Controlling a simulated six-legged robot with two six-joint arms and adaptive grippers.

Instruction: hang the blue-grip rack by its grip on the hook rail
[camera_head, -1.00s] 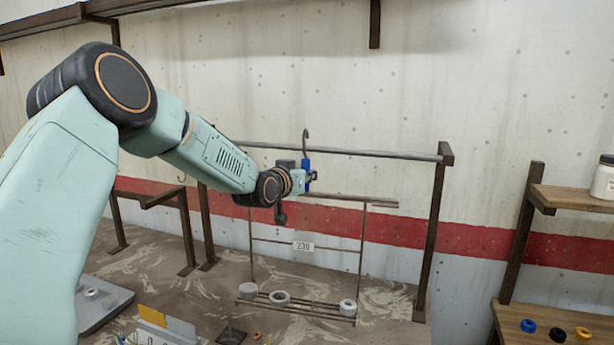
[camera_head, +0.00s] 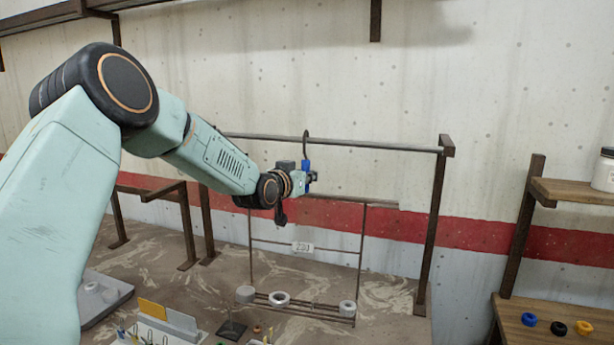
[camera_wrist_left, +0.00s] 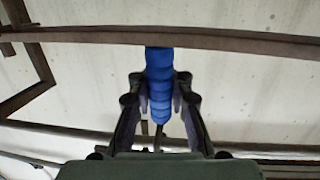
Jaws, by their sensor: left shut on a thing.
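The blue-grip rack hangs from my left gripper (camera_head: 312,177). Its blue grip (camera_head: 306,165) is between the gripper's fingers, and it also shows upright in the left wrist view (camera_wrist_left: 159,80). A dark hook (camera_head: 306,143) rises above the grip. The hook rail (camera_head: 375,146) runs across at the hook's height. The hook's top shows just above the rail; I cannot tell whether it is over it. My right gripper is out of view.
A brown post (camera_head: 432,225) holds the rail's right end. A wooden shelf (camera_head: 580,195) with a white jar (camera_head: 604,172) stands at right, with coloured rings (camera_head: 557,328) lower down. A card holder (camera_head: 168,322) and a grey tray (camera_head: 100,298) are at lower left.

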